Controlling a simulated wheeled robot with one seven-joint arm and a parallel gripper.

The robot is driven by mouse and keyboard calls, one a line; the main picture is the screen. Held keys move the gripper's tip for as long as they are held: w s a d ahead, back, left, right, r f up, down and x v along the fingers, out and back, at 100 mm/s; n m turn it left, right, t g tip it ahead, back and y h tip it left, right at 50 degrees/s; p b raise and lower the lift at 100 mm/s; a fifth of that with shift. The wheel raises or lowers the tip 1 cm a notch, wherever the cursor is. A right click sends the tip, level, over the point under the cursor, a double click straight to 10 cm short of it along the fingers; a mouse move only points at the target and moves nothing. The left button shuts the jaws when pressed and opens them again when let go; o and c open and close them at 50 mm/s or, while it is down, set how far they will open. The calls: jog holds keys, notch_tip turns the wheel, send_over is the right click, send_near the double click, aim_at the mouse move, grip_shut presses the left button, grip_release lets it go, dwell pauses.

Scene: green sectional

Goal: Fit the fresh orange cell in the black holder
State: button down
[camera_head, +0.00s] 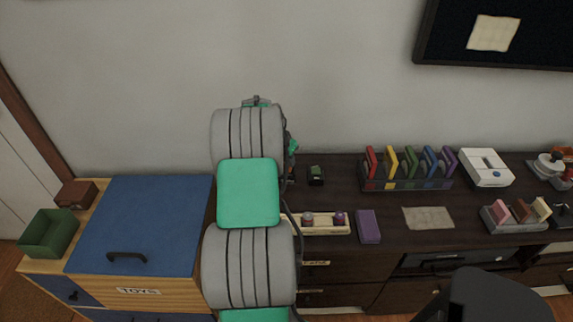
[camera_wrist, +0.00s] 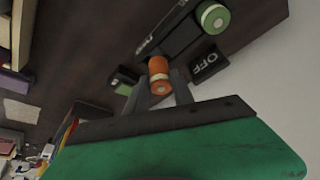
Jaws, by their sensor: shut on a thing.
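A green cell with a pale end (camera_wrist: 214,18) shows at the holder's far end. The orange cell is close to the holder's near end; I cannot tell whether they touch. In the head view my arm hides the holder and most of my gripper.
A black "OFF" plate (camera_wrist: 208,65) lies beside the holder. A small black box with green (camera_head: 316,175) stands right of my arm. A rack of coloured items (camera_head: 408,178), a purple box (camera_head: 368,227) and a blue-lidded toy chest (camera_head: 140,225) stand further off.

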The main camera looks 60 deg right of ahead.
aim_at(285, 162)
notch_tip(285, 162, down, 3)
jog(key=shift+r, duration=0.1)
jog(key=shift+d+f, duration=0.2)
jog(key=shift+f, duration=0.15)
jog(key=c, duration=1.1)
grip_release()
jog(key=shift+r, duration=0.1)
